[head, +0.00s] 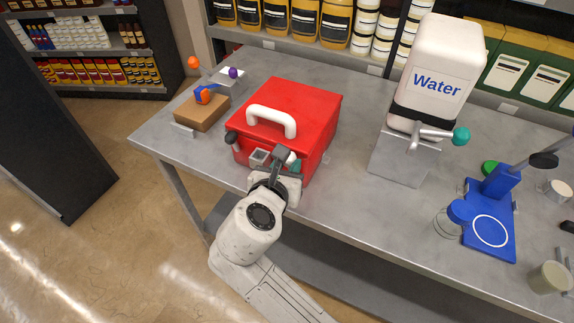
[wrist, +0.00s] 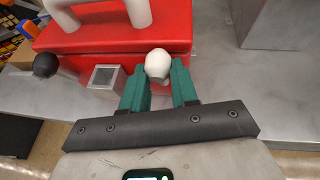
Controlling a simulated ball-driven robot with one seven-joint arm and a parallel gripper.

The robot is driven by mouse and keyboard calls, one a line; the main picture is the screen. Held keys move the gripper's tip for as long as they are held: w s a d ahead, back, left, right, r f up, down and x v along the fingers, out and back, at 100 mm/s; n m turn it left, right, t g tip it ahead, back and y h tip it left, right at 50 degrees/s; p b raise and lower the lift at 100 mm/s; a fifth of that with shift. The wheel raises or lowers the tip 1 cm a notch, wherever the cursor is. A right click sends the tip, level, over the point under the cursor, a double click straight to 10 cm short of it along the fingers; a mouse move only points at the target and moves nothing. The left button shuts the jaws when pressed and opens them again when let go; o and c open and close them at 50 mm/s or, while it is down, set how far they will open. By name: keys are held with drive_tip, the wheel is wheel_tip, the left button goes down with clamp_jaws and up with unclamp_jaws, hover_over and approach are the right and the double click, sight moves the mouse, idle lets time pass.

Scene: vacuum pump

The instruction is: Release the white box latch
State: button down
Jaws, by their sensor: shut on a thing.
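The red box (head: 295,105) with a white carrying handle (head: 272,121) stands on the grey table. Its front face has a white round-ended latch (wrist: 158,63) at the right and a black-knobbed latch (head: 231,138) at the left. My gripper (wrist: 159,82) is at the front of the box, its green fingers on either side of the white latch and shut on it. In the head view my gripper (head: 287,161) hides most of this latch. A grey square socket (wrist: 104,78) sits between the two latches.
A white water container (head: 441,65) with a teal-knobbed tap stands on a metal stand (head: 404,160) to the right. A blue device (head: 490,215) is further right. A brown block (head: 201,110) with coloured knobs is left of the box. Table is clear between box and stand.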

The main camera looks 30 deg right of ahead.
drive_tip(key=shift+a+f, duration=0.1)
drive_tip(key=f+t+h+b, duration=0.1)
drive_tip(key=s+a+t+h+b, duration=0.1)
drive_tip(key=shift+f+h, duration=0.3)
drive_tip(key=shift+f, duration=0.1)
drive_tip(key=t+h+b, duration=0.1)
drive_tip(key=b, duration=0.1)
drive_tip(key=f+t+b, duration=0.1)
drive_tip(key=b, duration=0.1)
drive_tip(key=shift+s+a+f+n+h, duration=0.15)
drive_tip(key=shift+a+f+n+h, duration=0.15)
drive_tip(key=shift+a+n+h, duration=0.1)
drive_tip(key=f+t+h+b, duration=0.1)
drive_tip(key=b, duration=0.2)
drive_tip(key=f+n+t+h+b, duration=0.1)
drive_tip(key=t+b, duration=0.1)
drive_tip(key=b, duration=0.2)
drive_tip(key=shift+s+a+h, duration=0.2)
drive_tip(key=shift+h, duration=0.1)
drive_tip(key=t+b, duration=0.1)
drive_tip(key=b, duration=0.1)
drive_tip(key=f+n+t+h+b, duration=0.1)
drive_tip(key=b, duration=0.2)
drive_tip(key=shift+t, duration=0.3)
drive_tip(key=shift+r+t+b, duration=0.1)
drive_tip(key=shift+t+b, duration=0.2)
drive_tip(key=shift+b, duration=0.05)
drive_tip(key=c, duration=1.1)
unclamp_jaws()
drive_tip(key=shift+c, duration=0.2)
